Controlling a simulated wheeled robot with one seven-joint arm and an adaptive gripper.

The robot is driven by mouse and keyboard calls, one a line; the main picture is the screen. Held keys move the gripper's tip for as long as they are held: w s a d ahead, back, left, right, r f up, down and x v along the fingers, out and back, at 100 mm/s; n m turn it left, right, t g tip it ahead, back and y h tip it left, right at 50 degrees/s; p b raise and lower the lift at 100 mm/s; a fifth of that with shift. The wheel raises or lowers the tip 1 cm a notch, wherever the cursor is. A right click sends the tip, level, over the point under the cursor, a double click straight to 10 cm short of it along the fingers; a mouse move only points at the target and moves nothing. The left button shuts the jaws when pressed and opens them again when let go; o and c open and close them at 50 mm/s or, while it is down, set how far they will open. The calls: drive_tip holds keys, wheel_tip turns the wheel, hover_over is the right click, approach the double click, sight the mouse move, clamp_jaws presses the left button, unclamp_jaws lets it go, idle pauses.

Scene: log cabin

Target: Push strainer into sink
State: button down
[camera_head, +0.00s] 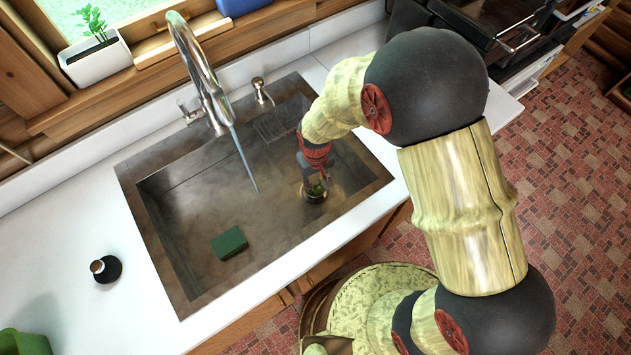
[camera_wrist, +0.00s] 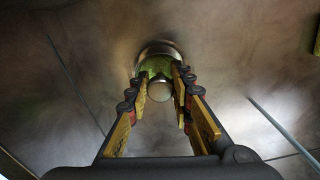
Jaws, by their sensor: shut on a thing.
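The strainer sits at the round drain in the sink floor. In the wrist view its round metal knob (camera_wrist: 160,88) shows between the fingers, with a green part and a metal rim (camera_wrist: 158,48) behind it. My gripper (camera_wrist: 161,86) is shut on the strainer. In the head view my gripper (camera_head: 317,186) reaches down into the right part of the sink (camera_head: 190,205), over the drain. The strainer (camera_head: 314,197) is mostly hidden there by my gripper. How deep the strainer sits in the drain cannot be told.
A tall faucet (camera_head: 205,80) arches over the sink with a thin stream below its spout. A green sponge (camera_head: 229,243) lies on the sink floor. A soap dispenser (camera_head: 262,92) stands behind the sink. A small dark object (camera_head: 105,268) sits on the white counter (camera_head: 60,240).

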sight(316, 182)
drive_tip(key=shift+f+b, duration=1)
drive_tip(key=shift+f, duration=0.75)
drive_tip(key=c, duration=1.6)
unclamp_jaws()
drive_tip(key=shift+o, duration=0.6)
drive_tip(key=shift+r, duration=0.15)
wheel_tip(316, 182, up, 12)
drive_tip(key=shift+f, duration=0.15)
